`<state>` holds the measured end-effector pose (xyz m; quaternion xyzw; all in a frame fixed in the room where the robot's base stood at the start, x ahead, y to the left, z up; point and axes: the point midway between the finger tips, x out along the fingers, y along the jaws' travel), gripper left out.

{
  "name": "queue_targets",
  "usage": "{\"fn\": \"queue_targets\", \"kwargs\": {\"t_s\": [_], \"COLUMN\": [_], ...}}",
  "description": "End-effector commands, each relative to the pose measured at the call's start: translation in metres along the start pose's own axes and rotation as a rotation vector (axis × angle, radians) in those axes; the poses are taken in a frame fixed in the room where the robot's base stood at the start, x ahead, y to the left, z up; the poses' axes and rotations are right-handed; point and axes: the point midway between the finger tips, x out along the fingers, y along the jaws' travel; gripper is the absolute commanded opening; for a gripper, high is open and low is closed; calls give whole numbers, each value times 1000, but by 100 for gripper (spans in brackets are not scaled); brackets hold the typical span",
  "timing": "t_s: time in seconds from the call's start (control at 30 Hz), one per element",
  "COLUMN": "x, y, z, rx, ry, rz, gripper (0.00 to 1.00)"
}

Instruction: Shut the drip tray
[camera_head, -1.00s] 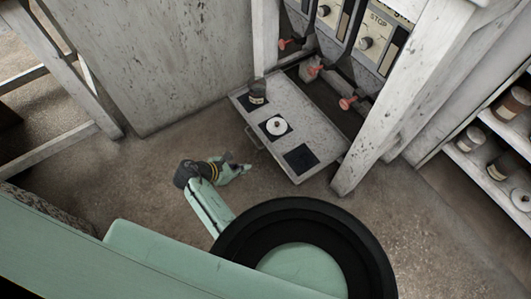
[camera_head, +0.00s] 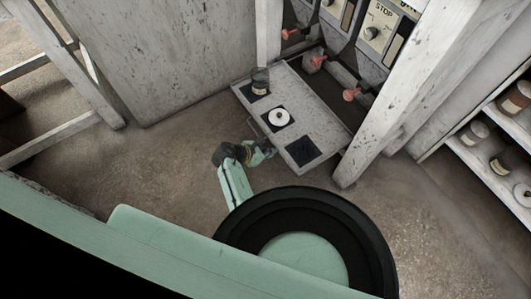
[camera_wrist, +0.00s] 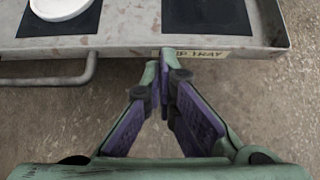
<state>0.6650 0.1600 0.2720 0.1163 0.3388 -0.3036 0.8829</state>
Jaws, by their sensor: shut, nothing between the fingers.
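The drip tray (camera_head: 312,118) is a grey, worn metal tray sticking out from the machine. It has dark square pads, with a jar (camera_head: 260,81) on the far left pad and a white round piece (camera_head: 280,117) on the middle one; the right pad is bare. In the wrist view its front edge (camera_wrist: 125,47) carries a bar handle (camera_wrist: 60,80) at left and a "DRIP TRAY" label (camera_wrist: 208,54). My gripper (camera_wrist: 165,58) is shut and empty, its tips at the front edge beside the label, right of the handle. I cannot tell whether they touch.
The machine with red taps (camera_head: 318,62) and a STOP dial (camera_head: 372,33) stands behind the tray. A white post (camera_head: 372,140) rises close by its right side. Shelves with jars (camera_head: 472,132) are at right. Bare floor (camera_head: 150,170) lies to the left.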

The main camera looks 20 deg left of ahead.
Motion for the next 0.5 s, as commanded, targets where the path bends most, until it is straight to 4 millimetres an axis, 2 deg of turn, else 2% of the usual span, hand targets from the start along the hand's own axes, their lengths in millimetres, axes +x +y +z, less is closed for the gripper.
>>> {"fn": "queue_targets", "kwargs": {"t_s": [0.33, 0.5], "x": [1, 11], "y": [0, -1], "z": [1, 11], "rx": [1, 3], "ry": [0, 0], "rz": [0, -2], "gripper": [0, 0]}}
